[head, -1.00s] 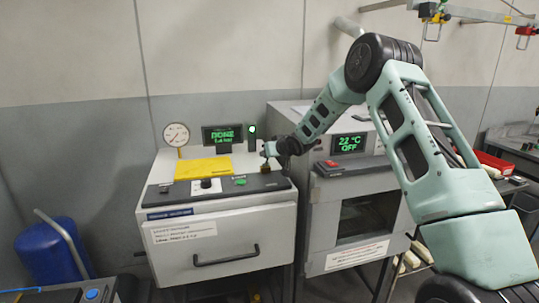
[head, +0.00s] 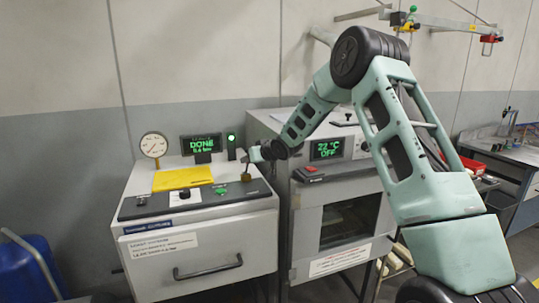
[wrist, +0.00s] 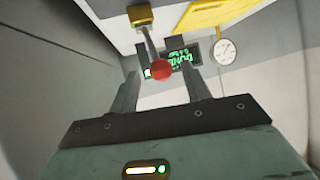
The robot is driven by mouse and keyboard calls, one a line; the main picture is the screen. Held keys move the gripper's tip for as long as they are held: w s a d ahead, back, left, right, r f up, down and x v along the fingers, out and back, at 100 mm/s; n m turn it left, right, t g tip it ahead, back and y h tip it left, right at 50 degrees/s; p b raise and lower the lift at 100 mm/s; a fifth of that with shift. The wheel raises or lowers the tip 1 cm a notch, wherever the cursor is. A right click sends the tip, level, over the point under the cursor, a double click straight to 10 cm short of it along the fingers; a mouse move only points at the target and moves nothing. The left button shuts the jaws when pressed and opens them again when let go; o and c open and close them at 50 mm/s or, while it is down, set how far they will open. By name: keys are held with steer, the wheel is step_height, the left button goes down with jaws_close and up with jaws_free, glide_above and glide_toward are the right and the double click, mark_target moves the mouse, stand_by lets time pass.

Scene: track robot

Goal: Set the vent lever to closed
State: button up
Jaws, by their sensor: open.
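The vent lever is a thin metal rod with a red ball knob (wrist: 161,70), rising from a yellow block (wrist: 141,16) in the wrist view. In the head view its small brass-coloured base (head: 246,177) stands at the right back of the machine's dark control panel. My gripper (wrist: 160,73) is open, and the red knob appears between its two fingers, with gaps on both sides. I cannot tell how deep the knob sits between them. In the head view my gripper (head: 254,154) is just above the lever base, and it hides the knob.
A display (head: 201,143) reads DONE beside a green lamp (head: 231,138). A yellow plate (head: 182,178), a round gauge (head: 154,145) and a green button (head: 221,190) are to the left. An oven-like unit (head: 312,230) stands close on the right, with a red item (head: 311,170) on it.

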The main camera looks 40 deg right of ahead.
steer(key=b+v, duration=0.1)
steer(key=v, duration=1.3)
steer(key=shift+s+r, duration=0.1)
steer(key=s+a+f+n+g+b, duration=0.1)
steer(key=s+a+f+g, duration=0.2)
steer(key=a, duration=0.5)
steer(key=s+a+f+n+g+y+b, duration=0.1)
steer(key=s+a+f, duration=0.1)
steer(key=s+a, duration=0.45)
steer(key=s+a+f+n+g+b, duration=0.1)
steer(key=s+a+f+n, duration=0.15)
steer(key=a, duration=0.65)
steer(key=s+a+f+n+g, duration=0.1)
steer(key=s+a+f+g, duration=0.1)
steer(key=s, duration=0.7)
steer(key=s+a+f+n+g+b, duration=0.1)
steer(key=s+a, duration=0.3)
steer(key=s, duration=0.5)
steer(key=s+a+f+n+g+b, duration=0.1)
steer(key=s+a+f+n+g, duration=0.1)
steer(key=s, duration=0.7)
steer(key=shift+a+f+g+h, duration=0.3)
steer(key=shift+a+f+g, duration=0.15)
steer(key=shift+a+g, duration=0.65)
steer(key=shift+s, duration=0.1)
